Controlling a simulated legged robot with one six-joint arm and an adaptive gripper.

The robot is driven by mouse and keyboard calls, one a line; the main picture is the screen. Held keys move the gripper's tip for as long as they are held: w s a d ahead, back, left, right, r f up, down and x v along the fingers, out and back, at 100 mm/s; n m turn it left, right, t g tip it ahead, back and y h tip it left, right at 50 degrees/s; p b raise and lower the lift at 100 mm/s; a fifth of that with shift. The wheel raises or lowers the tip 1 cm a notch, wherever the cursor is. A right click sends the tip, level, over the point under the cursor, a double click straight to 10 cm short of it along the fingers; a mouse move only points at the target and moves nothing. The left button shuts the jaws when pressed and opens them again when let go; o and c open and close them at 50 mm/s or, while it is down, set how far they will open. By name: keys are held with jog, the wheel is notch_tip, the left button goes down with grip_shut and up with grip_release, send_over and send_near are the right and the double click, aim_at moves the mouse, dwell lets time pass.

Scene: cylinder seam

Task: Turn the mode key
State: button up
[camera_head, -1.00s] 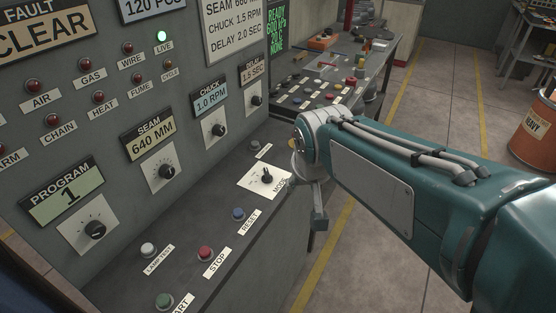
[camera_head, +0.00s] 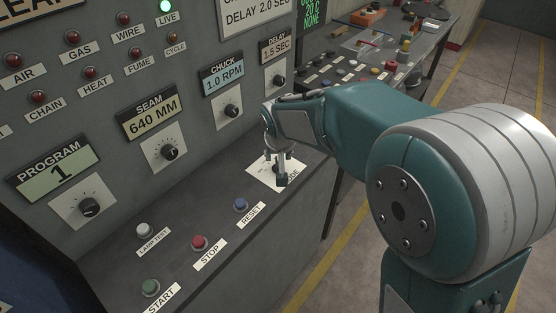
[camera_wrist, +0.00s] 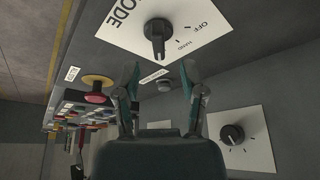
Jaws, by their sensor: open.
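The mode key (camera_wrist: 157,36) is a black knob on a white plate (camera_wrist: 110,28) marked MODE, OFF and HAND in the wrist view. The head view shows the plate (camera_head: 256,178) on the sloped desk, with the key mostly hidden behind my gripper (camera_head: 279,178). In the wrist view my gripper (camera_wrist: 163,82) has its two fingers apart, with nothing between them. The key appears beyond the fingertips, roughly centred between them. I cannot tell whether a finger touches it.
The RESET (camera_head: 241,205), STOP (camera_head: 199,243) and START (camera_head: 151,287) buttons sit left of the plate on the desk. The CHUCK knob (camera_head: 232,111) and SEAM knob (camera_head: 170,152) are on the upright panel. A side bench (camera_head: 425,62) with several controls stands behind.

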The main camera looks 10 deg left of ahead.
aim_at(278, 162)
jog(key=x, duration=0.3)
jog(key=shift+w+d+f, duration=0.1)
jog(key=shift+w+f, duration=0.1)
jog(key=shift+f, duration=0.15)
jog(key=shift+w+a+f, duration=0.1)
jog(key=shift+a+f, duration=0.15)
jog(key=shift+d, duration=0.15)
grip_shut()
